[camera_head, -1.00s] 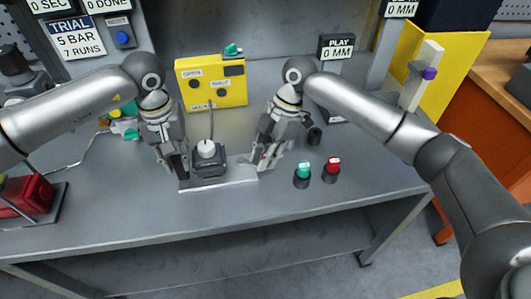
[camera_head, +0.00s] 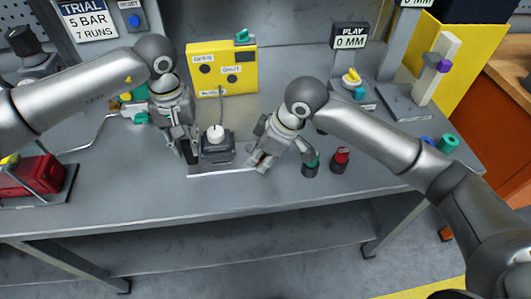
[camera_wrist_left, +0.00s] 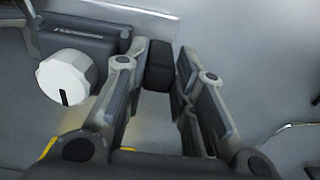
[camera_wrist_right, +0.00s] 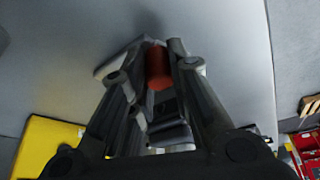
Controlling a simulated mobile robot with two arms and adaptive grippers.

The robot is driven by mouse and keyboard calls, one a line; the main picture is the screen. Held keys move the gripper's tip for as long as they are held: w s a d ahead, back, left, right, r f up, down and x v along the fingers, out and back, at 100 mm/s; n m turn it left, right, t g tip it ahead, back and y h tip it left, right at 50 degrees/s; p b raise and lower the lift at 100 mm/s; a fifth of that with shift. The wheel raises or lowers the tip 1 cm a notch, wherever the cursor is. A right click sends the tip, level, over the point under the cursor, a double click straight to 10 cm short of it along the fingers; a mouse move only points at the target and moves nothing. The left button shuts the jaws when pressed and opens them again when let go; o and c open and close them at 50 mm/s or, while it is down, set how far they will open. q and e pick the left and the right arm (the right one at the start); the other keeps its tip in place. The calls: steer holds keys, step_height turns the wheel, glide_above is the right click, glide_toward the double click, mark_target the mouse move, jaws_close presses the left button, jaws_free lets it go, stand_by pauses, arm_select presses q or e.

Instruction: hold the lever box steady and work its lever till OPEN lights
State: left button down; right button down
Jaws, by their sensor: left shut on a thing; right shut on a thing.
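The lever box (camera_head: 217,150) is a dark block with a white round knob (camera_head: 215,132), on a pale plate on the bench. Its knob shows in the left wrist view (camera_wrist_left: 68,77). My left gripper (camera_head: 190,150) is at the box's left side, shut on a dark block (camera_wrist_left: 158,65) beside it. My right gripper (camera_head: 258,160) is right of the box, shut on a red-orange grip (camera_wrist_right: 158,68), which appears to be the lever's end; the lever's rest is mostly hidden.
Green (camera_head: 311,166) and red (camera_head: 341,158) buttons stand close to the right of my right gripper. A red device (camera_head: 38,175) is at the bench's left. The bench's front strip is clear. A PLAY 0 MM sign (camera_head: 350,36) stands at the back.

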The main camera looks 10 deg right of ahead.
steer(key=shift+s+a+m+t, duration=0.15)
steer(key=shift+a+m+t, duration=0.25)
steer(key=shift+m, duration=0.3)
steer(key=shift+a, duration=0.15)
steer(key=c, duration=1.3)
jaws_free()
steer(key=shift+c, duration=0.2)
steer(key=v, duration=1.2)
